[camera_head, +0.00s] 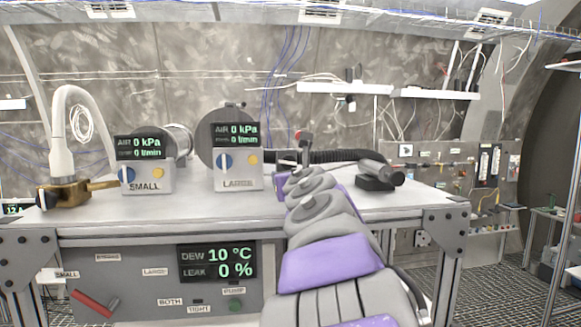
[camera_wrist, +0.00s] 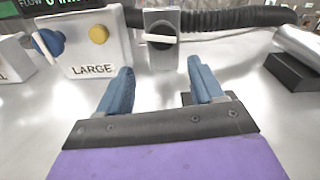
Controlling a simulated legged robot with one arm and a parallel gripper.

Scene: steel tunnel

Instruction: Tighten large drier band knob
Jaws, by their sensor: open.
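The large drier (camera_head: 217,135) is a grey cylinder lying behind a panel box marked LARGE (camera_head: 238,172). A small dark fitting (camera_head: 238,104) sits on top of its band; I cannot tell whether this is the band knob. In the wrist view the LARGE box (camera_wrist: 85,45) shows at upper left with a blue knob (camera_wrist: 48,43) and a yellow button (camera_wrist: 98,34). My gripper (camera_wrist: 160,74) is open and empty over the bench. Ahead of it, apart from the fingers, stands a grey block with a white-handled dark knob (camera_wrist: 161,38). My arm hides the fingers in the head view.
The steel bench (camera_head: 90,212) carries a SMALL drier box (camera_head: 148,178) and a brass fitting with a white hose (camera_head: 70,190) at left. A black corrugated hose (camera_head: 345,156) runs behind my gripper.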

